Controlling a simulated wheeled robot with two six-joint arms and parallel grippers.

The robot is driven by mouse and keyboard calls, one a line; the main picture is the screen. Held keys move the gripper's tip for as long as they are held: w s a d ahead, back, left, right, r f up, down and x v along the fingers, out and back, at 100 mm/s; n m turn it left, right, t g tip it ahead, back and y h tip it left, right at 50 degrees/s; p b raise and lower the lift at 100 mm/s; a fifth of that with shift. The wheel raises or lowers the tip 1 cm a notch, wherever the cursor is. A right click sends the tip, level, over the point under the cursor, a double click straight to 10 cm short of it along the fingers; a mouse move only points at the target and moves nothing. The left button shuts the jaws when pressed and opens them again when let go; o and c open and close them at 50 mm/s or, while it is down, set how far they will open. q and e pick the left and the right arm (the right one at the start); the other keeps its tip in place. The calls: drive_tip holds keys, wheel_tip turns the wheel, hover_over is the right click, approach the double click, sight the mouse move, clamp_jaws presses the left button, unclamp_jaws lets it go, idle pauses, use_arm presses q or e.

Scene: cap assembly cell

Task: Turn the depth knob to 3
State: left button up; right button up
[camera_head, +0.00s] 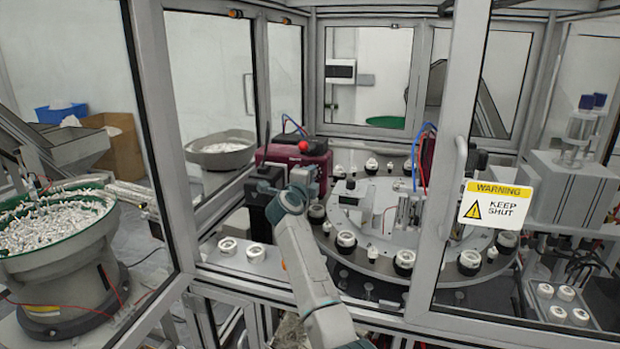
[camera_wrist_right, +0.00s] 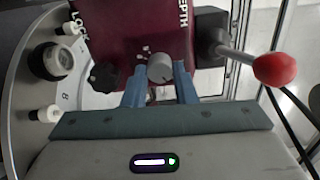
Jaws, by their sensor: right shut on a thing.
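The grey depth knob (camera_wrist_right: 160,66) sits on the face of a maroon unit (camera_wrist_right: 128,22) in the right wrist view, below the printed word DEPTH. My right gripper (camera_wrist_right: 161,76) is shut on it, with one blue finger on each side. Small marks show on the face beside the knob, but I cannot read its setting. In the head view my right arm reaches through the open front of the cell to the maroon unit (camera_head: 317,165); the knob is hidden there. My left gripper is not in view.
A black knob (camera_wrist_right: 103,75) stands near the word LOCK. A lever with a red ball (camera_wrist_right: 275,68) sticks out at the right. The round table (camera_head: 380,240) carries several white caps. A framed door with a warning sign (camera_head: 495,203) stands right of my arm.

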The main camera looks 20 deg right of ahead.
drive_tip(key=o, duration=1)
drive_tip(key=shift+a, duration=0.1)
drive_tip(key=shift+s+f, duration=0.1)
drive_tip(key=b+v, duration=0.4)
drive_tip(key=v, duration=0.6)
drive_tip(key=shift+s+a+b, duration=0.3)
drive_tip(key=shift+b, duration=0.05)
